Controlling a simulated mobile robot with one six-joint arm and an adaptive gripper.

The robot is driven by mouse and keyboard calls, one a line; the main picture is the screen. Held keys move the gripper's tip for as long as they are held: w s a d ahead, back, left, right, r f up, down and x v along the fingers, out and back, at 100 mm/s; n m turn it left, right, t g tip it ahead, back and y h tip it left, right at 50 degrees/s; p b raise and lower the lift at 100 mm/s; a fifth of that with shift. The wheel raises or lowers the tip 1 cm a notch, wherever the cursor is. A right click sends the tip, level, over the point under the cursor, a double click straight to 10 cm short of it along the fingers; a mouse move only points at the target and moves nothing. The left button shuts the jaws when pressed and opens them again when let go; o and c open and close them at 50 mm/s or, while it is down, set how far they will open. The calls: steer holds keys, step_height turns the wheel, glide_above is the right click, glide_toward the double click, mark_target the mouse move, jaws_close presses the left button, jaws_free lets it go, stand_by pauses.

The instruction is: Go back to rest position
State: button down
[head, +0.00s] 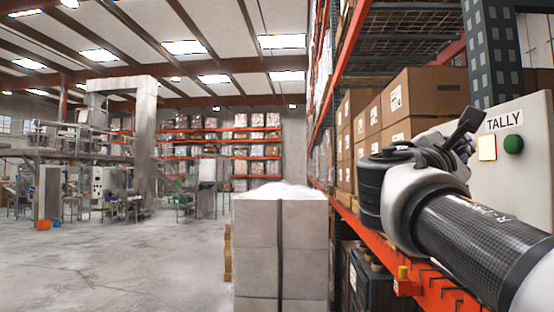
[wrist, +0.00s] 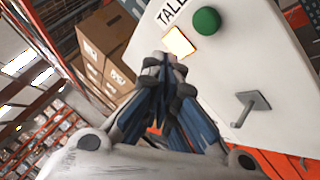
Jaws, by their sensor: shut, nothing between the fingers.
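My gripper (head: 467,133) is at the right of the head view, in front of the white TALLY panel (head: 482,184). In the wrist view my gripper (wrist: 165,62) has its fingers together, with nothing between them. The panel (wrist: 226,85) carries a green round button (head: 513,144), which also shows in the wrist view (wrist: 206,21). Beside it is a lit pale yellow square (head: 487,148), seen just past the fingertips in the wrist view (wrist: 180,42). I cannot tell whether the fingertips touch the panel. A grey lever (wrist: 251,104) sits lower on the panel.
An orange rack (head: 378,245) with cardboard boxes (head: 424,92) stands close behind and beside my arm. A wrapped grey stack (head: 253,250) stands at the centre. Open concrete floor (head: 120,258) lies to the left, with machinery (head: 103,180) farther back.

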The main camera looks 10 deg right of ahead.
steer(key=shift+f, duration=0.1)
steer(key=s+a+f+m+g+y+b, duration=0.1)
steer(key=s+a+f+m+y+b, duration=0.2)
steer(key=f, duration=1.1)
steer(key=s+a+f+m+g+y+b, duration=0.1)
steer(key=s+a+f+y+b, duration=0.3)
steer(key=f, duration=0.9)
steer(key=s+a+f+m+g+y+b, duration=0.15)
steer(key=f+b, duration=0.35)
steer(key=f, duration=0.9)
steer(key=s+a+f+m+y+b, duration=0.2)
steer(key=s+a+f+y+b, duration=0.1)
steer(key=f, duration=0.7)
steer(key=s+a+f+m+g+y+b, duration=0.1)
steer(key=s+a+f+m+y+b, duration=0.1)
steer(key=s+a+f, duration=0.3)
steer(key=s+a+f+m+g+y+b, duration=0.1)
steer(key=s+a+f+m+y+b, duration=0.2)
steer(key=a+f, duration=0.4)
step_height(320, 180, down, 8)
steer(key=shift+s+a+r+y+b, duration=0.2)
steer(key=shift+s+a+y+b, duration=0.1)
steer(key=shift+s+y+b, duration=0.4)
